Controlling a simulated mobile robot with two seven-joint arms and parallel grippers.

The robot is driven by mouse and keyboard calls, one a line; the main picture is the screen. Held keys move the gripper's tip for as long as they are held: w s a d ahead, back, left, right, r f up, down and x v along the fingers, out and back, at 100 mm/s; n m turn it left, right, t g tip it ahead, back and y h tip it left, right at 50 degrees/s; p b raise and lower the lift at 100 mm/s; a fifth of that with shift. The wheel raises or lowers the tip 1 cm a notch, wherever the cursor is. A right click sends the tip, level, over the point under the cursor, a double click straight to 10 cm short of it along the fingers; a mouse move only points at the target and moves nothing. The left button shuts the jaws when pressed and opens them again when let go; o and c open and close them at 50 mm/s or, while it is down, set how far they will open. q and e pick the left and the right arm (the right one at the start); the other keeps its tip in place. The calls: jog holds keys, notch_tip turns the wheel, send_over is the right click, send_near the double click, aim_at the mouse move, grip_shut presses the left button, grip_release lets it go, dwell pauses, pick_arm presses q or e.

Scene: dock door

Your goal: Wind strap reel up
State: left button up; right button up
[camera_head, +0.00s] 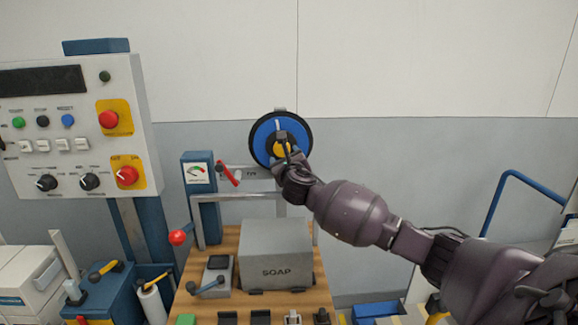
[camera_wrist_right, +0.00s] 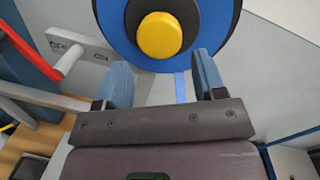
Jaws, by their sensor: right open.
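The strap reel (camera_head: 264,131) is a blue disc with a dark rim and a yellow hub, upright at the wall behind the bench. In the right wrist view the reel (camera_wrist_right: 115,22) fills the top, with its yellow knob (camera_wrist_right: 159,35) just beyond the fingers. A short blue strap (camera_wrist_right: 181,88) shows below the disc, between the fingers. My right gripper (camera_head: 286,154) is in front of the reel and covers part of its lower half. In the wrist view this gripper (camera_wrist_right: 164,78) is open, its two blue fingers apart with no knob between them. My left gripper is out of view.
A red lever (camera_head: 228,173) sits left of the reel, beside a grey labelled plate (camera_wrist_right: 78,47). A grey SOAP box (camera_head: 275,250) stands on the wooden bench (camera_head: 205,308) below. A control panel (camera_head: 75,125) is at left, a blue rail (camera_head: 505,190) at right.

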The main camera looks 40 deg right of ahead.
jog(key=shift+v, duration=2.5)
jog(key=shift+f, duration=0.1)
